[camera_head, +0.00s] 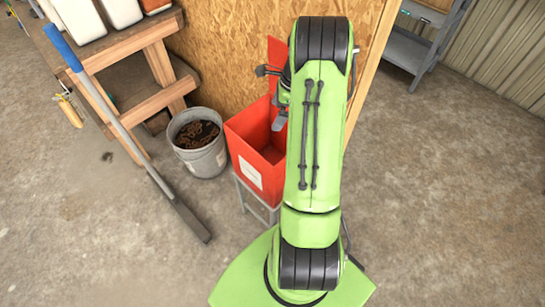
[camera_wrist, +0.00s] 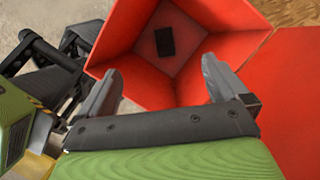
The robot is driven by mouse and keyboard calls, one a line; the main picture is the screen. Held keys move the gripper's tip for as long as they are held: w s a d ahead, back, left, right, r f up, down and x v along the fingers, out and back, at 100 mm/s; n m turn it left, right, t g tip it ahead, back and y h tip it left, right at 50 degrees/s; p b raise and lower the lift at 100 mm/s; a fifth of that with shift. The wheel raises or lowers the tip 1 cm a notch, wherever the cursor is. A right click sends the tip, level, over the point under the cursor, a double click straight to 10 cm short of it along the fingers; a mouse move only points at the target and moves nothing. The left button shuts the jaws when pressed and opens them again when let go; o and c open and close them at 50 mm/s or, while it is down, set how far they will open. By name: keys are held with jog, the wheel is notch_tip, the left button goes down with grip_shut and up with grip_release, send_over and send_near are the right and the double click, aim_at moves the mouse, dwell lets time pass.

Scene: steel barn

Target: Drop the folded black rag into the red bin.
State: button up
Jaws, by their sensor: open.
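The red bin (camera_head: 250,143) stands open on a grey metal stand, left of my green arm in the head view. Its raised red lid shows behind it. In the wrist view I look down into the red bin (camera_wrist: 124,62). A small dark rectangle, which looks like the folded black rag (camera_wrist: 164,41), lies flat on the bin's floor. My gripper (camera_wrist: 157,80) is open above the bin's mouth, with nothing between its two fingers. In the head view my gripper (camera_head: 281,112) is over the bin, partly hidden by my arm. The rag is not visible in the head view.
A grey bucket (camera_head: 198,160) with brown contents stands left of the bin. A blue-handled tool (camera_head: 128,138) leans against the wooden bench (camera_head: 115,45). A plywood wall (camera_head: 235,50) is close behind the bin.

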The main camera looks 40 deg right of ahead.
jog(key=p+v, duration=0.2)
jog(key=v, duration=0.8)
jog(key=shift+p, duration=0.3)
jog(key=shift+w, duration=0.1)
jog(key=s+a+r+n+h, duration=0.1)
jog(key=a+r+n, duration=0.5)
jog(key=a, duration=0.3)
jog(key=a+r+n+h, duration=0.1)
jog(key=a+r+n, duration=0.55)
jog(key=a, duration=0.35)
jog(key=s+a+n+t, duration=0.1)
jog(key=s+a+n, duration=0.4)
jog(key=s+n, duration=0.2)
jog(key=s+a+r+n+t, duration=0.1)
jog(key=s+a+n+t, duration=0.1)
jog(key=s+a+n, duration=0.3)
jog(key=s+n, duration=0.2)
jog(key=s, duration=0.1)
jog(key=shift+s+a, duration=0.35)
jog(key=shift+a, duration=0.05)
